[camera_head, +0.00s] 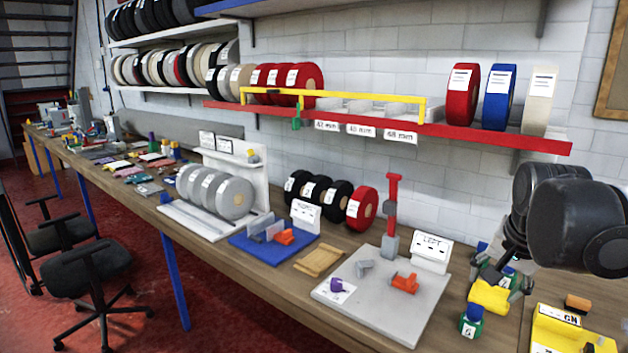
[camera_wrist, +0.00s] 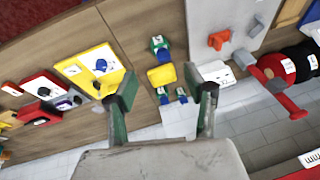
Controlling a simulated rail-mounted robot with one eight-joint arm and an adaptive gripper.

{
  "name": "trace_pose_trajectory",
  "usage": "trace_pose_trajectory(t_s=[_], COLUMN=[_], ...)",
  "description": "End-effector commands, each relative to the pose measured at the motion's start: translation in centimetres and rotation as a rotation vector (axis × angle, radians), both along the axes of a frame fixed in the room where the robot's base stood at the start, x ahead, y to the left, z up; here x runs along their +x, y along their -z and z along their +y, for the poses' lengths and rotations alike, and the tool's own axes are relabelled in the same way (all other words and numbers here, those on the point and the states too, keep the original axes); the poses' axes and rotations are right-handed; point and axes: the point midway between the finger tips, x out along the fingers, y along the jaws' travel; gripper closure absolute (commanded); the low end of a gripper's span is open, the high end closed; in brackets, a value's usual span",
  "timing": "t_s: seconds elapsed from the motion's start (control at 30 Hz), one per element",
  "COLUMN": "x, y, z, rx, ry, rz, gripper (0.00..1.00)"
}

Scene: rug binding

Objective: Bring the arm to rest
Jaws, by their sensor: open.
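My gripper (camera_head: 499,280) hangs over the right part of the wooden bench (camera_head: 390,238) in the head view, below my dark arm. In the wrist view, my gripper (camera_wrist: 166,95) shows two green-and-grey fingers spread wide apart, with nothing held between them. The gap between fingers and block is hard to judge.
A yellow tray (camera_head: 560,338) is at the right. A red shelf (camera_head: 500,136) with tape rolls runs along the wall.

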Motion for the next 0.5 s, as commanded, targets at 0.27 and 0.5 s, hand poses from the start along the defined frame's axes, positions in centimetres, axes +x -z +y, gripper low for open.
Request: trace_pose_trajectory(t_s=[0.27, 0.5], x=[-4.4, -8.3], y=[1.5, 3.7], z=[8.8, 14.3], rx=[-0.113, -0.212], ry=[-0.353, -0.624], rz=[-0.071, -0.139], gripper=[0.52, 0.52])
